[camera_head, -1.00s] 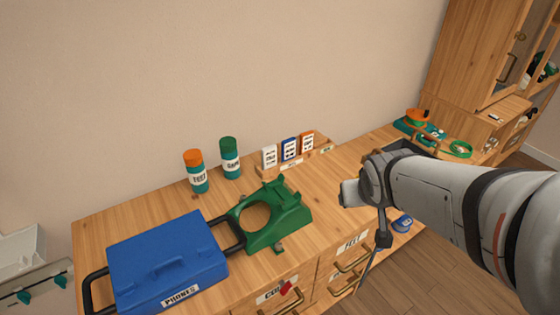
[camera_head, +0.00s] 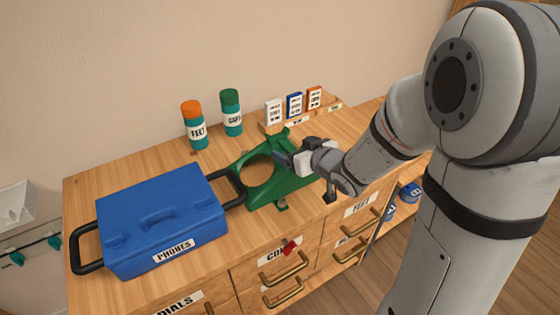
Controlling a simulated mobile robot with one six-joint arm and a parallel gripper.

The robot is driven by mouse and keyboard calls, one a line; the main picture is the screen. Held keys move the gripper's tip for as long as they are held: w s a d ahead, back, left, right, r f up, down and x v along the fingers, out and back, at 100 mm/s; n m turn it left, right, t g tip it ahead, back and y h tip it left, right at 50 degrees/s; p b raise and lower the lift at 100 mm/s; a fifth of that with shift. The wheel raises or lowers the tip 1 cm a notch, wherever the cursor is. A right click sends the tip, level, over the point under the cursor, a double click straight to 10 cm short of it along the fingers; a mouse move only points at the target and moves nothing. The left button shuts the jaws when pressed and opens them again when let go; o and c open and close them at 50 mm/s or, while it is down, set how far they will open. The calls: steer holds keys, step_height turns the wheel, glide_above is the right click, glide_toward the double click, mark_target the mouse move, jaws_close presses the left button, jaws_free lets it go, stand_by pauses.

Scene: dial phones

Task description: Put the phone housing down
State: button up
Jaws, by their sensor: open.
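The green phone housing (camera_head: 243,168), with a large round hole, rests on the wooden counter (camera_head: 240,228) to the right of the blue case. My gripper (camera_head: 282,157) is over the right part of the housing, with its fingers pointing left toward the round hole. The gripper is open. I cannot tell whether its fingers touch the housing. The gripper and wrist hide the housing's right side.
The blue case marked PHONES (camera_head: 165,212) stands left, its right handle close against the housing. Behind stand an orange-capped bottle (camera_head: 195,128), a green-capped bottle (camera_head: 232,115) and three small cards (camera_head: 294,105). Drawers with brass handles (camera_head: 285,268) are below the counter front.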

mark_target(285, 145)
steer(key=x, duration=0.4)
steer(key=shift+w+a+f, duration=0.1)
steer(key=shift+w+f, duration=0.05)
steer(key=shift+f, duration=0.15)
steer(key=shift+c, duration=0.6)
jaws_close()
